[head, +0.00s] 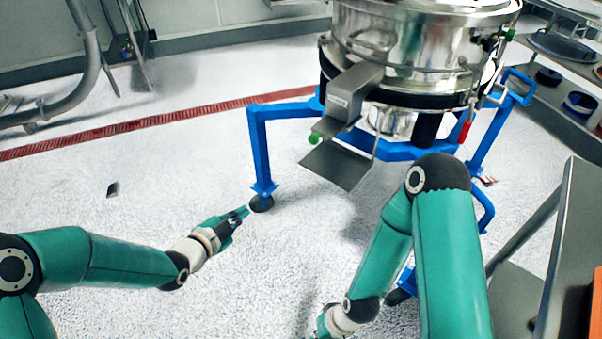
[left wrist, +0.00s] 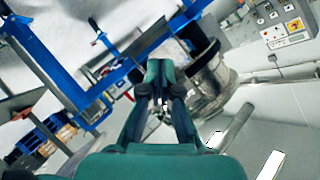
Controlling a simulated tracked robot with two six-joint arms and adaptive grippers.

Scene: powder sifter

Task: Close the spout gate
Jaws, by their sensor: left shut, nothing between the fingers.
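The steel powder sifter (head: 424,18) stands on a blue frame at the top of the head view. Its box-shaped spout (head: 352,92) slopes down to the left. A flat grey gate plate (head: 340,166) sticks out at a tilt below the spout, with a green knob (head: 316,138) at its upper left. My left gripper (head: 243,212) is shut and empty, low and left of the plate, well apart from it. In the left wrist view its fingers (left wrist: 160,68) are together. My right gripper (head: 322,327) is at the bottom edge, mostly cut off; its jaws cannot be made out.
The blue frame (head: 258,150) has a leg and foot close beyond my left gripper. It also shows in the left wrist view (left wrist: 50,62). A grey cart (head: 560,235) stands at the right. Shelves (head: 560,95) with containers are at the upper right. The floor at left is mostly clear.

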